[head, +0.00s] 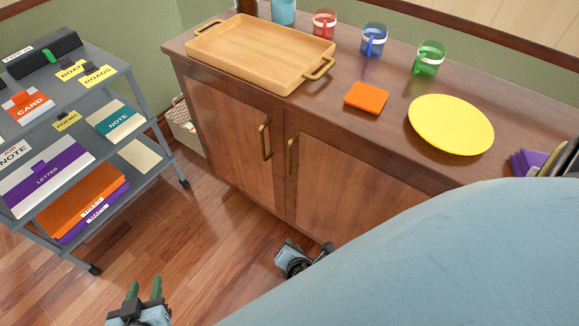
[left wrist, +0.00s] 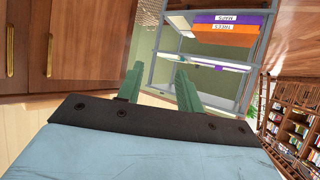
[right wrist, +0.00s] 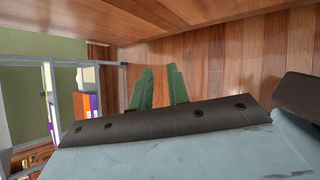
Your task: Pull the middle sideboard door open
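The wooden sideboard (head: 385,125) shows two door panels in the head view, both closed. The left panel (head: 232,135) has a brass handle (head: 265,140) at its right edge. The panel to its right (head: 345,185), apparently the middle door, has a brass handle (head: 291,155) at its left edge. My arm hides the sideboard's right part. Two handles also show in the left wrist view (left wrist: 10,52) (left wrist: 50,52). My left gripper (head: 143,288) is open and empty, low and left of the doors. My right gripper (head: 290,244) is open and empty, low beneath the middle door's handle.
A grey trolley (head: 150,100) with boxes and labels stands left, with a basket (head: 183,127) between it and the sideboard. On top are a wooden tray (head: 262,55), several mugs, an orange square (head: 366,97) and a yellow plate (head: 450,124). Wooden floor before the doors is clear.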

